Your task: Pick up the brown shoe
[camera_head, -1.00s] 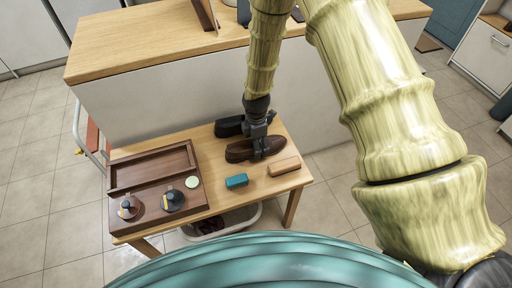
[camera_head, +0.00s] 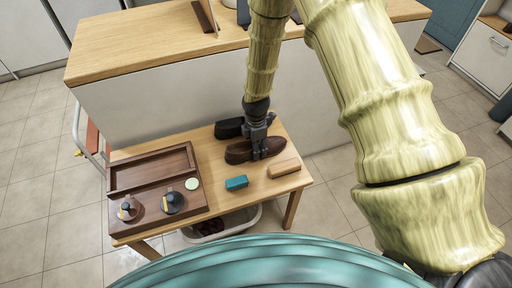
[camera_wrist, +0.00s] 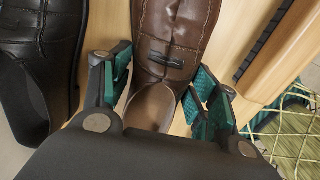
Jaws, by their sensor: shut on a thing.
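The brown shoe (camera_head: 240,152) lies on the small wooden table, toward its back right. It also shows in the wrist view (camera_wrist: 178,40), between my fingers. My gripper (camera_head: 258,153) reaches down from above and is shut on the brown shoe near its heel end. In the wrist view the green-padded fingertips of my gripper (camera_wrist: 160,85) stand on either side of the shoe. The shoe appears to rest on the tabletop; I cannot tell whether it is lifted at all.
A black shoe (camera_head: 229,128) lies right beside the brown one, also in the wrist view (camera_wrist: 40,50). A wooden-backed brush (camera_head: 284,168), a teal block (camera_head: 237,183), a round pale tin (camera_head: 192,184) and a dark wooden box (camera_head: 150,172) share the table (camera_head: 222,202). A white counter (camera_head: 200,90) stands behind.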

